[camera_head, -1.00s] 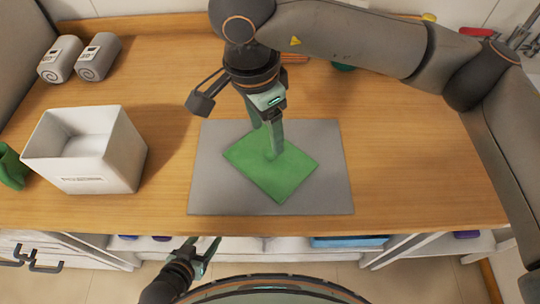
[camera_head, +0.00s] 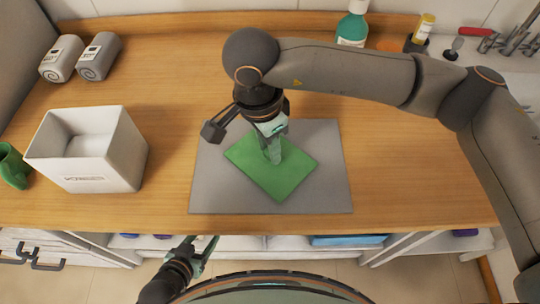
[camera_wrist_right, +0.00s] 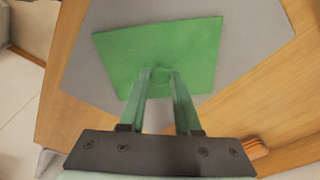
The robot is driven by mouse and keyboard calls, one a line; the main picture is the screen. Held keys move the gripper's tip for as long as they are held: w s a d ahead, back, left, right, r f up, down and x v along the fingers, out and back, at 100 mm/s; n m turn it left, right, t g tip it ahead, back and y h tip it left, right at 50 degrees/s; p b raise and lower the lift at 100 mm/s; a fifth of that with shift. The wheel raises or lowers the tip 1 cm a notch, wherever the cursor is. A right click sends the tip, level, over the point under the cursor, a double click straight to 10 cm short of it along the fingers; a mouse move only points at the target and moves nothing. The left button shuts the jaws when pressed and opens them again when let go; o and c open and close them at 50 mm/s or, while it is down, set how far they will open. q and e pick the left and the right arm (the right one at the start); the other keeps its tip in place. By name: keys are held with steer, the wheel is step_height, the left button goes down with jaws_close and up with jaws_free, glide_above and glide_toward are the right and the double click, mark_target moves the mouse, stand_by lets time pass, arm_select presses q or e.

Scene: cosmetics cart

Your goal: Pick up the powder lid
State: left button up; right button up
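A flat green square piece (camera_head: 290,181) lies on the grey mat (camera_head: 330,190); I cannot tell for sure that it is the powder lid. My right gripper (camera_head: 273,158) points down onto its middle. In the right wrist view, the fingertips (camera_wrist_right: 160,76) close on a small raised green part at the middle of the green square (camera_wrist_right: 200,50). The exact contact is partly hidden by the fingers. My left gripper (camera_head: 203,246) is open and empty, low in front of the table's front edge.
A white box (camera_head: 120,150) stands on the left of the wooden table (camera_head: 410,190), beside a green object (camera_head: 14,168). A green bottle (camera_head: 353,25) and tools (camera_head: 512,40) stand at the back right.

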jaws_close()
